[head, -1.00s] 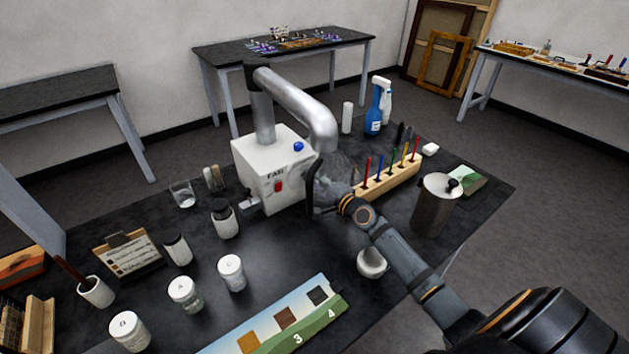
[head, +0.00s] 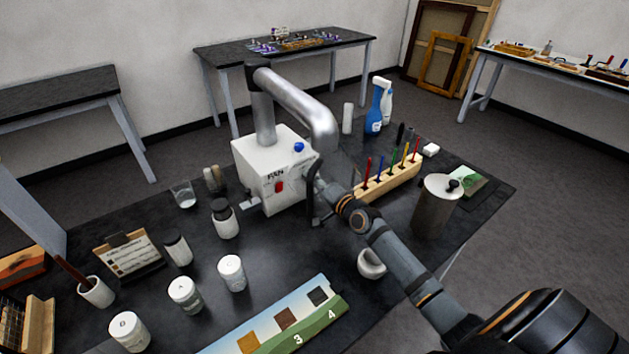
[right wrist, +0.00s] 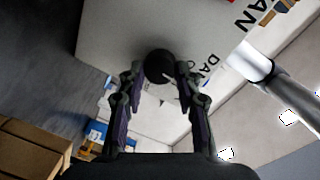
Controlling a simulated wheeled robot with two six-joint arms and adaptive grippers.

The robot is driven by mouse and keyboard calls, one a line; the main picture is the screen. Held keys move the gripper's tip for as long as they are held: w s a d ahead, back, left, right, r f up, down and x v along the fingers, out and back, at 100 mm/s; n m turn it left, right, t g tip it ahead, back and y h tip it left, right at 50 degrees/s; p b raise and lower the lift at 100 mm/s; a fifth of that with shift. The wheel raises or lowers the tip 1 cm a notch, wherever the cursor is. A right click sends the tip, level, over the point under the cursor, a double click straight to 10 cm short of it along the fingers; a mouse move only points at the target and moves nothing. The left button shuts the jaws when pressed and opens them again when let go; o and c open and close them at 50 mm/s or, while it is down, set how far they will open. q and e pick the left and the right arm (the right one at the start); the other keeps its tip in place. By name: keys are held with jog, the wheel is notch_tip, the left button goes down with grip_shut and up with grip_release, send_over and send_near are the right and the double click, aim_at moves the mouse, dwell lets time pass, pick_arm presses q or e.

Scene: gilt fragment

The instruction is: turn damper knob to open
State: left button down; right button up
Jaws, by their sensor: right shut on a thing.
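The white fan box (head: 262,165) stands on the dark table with a metal duct (head: 300,105) rising from it. It carries a red switch (head: 279,187) and a blue round part (head: 298,147). In the right wrist view, the round black damper knob (right wrist: 159,66) with a pale pointer line sits on the white panel, beside partly visible lettering. My right gripper (right wrist: 160,75) is shut on the knob, one finger on each side. In the head view, my right gripper (head: 316,190) is at the box's right side and hides the knob. My left gripper is out of view.
A wooden rack of coloured tools (head: 388,182) and a metal canister (head: 436,205) stand close to my right arm. A small white mortar (head: 371,264) sits beside the forearm. Several jars stand to the left, and a numbered colour card (head: 285,320) lies in front.

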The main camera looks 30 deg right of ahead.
dwell(0.3)
jog(key=o, duration=1.2)
jog(key=shift+c, duration=0.2)
